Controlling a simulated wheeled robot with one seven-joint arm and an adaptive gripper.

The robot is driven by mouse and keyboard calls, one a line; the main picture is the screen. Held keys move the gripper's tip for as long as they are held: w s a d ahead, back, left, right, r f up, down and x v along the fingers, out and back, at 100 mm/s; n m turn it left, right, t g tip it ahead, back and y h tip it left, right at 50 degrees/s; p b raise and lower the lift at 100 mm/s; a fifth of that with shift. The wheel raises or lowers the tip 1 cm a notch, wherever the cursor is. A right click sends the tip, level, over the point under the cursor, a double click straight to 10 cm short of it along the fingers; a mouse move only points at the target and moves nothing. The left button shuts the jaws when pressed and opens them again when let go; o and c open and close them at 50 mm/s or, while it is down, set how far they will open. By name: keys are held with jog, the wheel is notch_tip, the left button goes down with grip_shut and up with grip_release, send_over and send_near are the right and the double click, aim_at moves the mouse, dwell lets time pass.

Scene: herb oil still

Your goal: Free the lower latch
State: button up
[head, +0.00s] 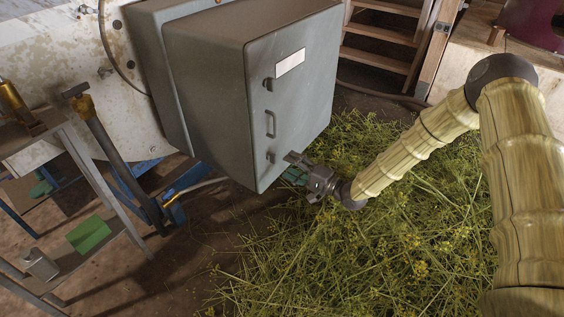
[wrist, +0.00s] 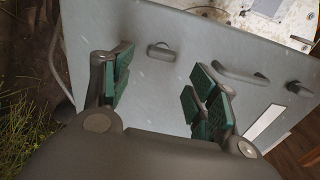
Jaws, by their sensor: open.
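The grey cabinet door (head: 295,100) has a lower latch (head: 271,157), a bar handle (head: 271,124) and an upper latch (head: 268,84) in a line. My gripper (head: 290,168) is open and empty, just in front of the door near the lower latch. In the wrist view the lower latch (wrist: 160,51) lies beyond the gap between the green-padded fingers of my gripper (wrist: 158,80). The fingers look apart from the latch. The handle (wrist: 240,75) and the upper latch (wrist: 298,88) are to the right of the fingers there.
Cut herbs (head: 350,240) cover the floor below and right of the cabinet. A metal shelf rack (head: 110,190) stands at the left. Wooden steps (head: 385,45) are behind. A white label (head: 290,62) is on the door.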

jog(key=shift+v, duration=2.95)
jog(key=shift+c, duration=0.2)
